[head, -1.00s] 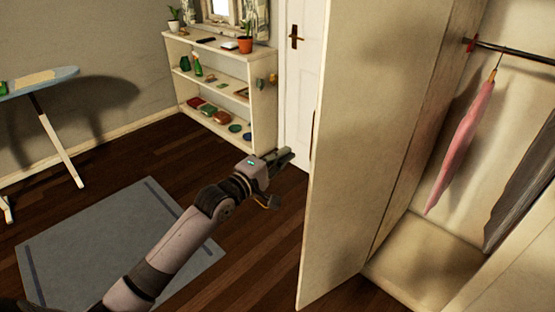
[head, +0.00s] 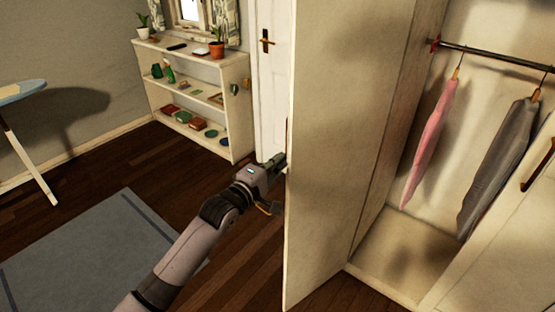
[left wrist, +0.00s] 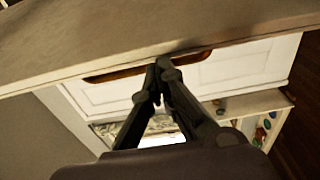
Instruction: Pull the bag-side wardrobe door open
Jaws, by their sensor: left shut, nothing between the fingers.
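One wardrobe door (head: 335,140) stands swung wide open, its inner face toward me in the head view. Its brown handle is partly hidden behind the door edge in the head view; in the left wrist view the handle (left wrist: 112,73) runs along the door's outer face. My left gripper (head: 279,161) is at the door's free edge. In the left wrist view the left gripper's fingertips (left wrist: 162,68) meet in front of the handle, shut and empty; whether they touch it I cannot tell. My right gripper is out of view. I see no bag.
Pink (head: 430,145) and grey (head: 500,160) garments hang from a rail (head: 490,55) inside the wardrobe. Another door with a handle (head: 537,167) is at the right. A shelf unit (head: 190,62), a room door (head: 272,85), an ironing board (head: 22,90) and a rug (head: 90,250) lie left.

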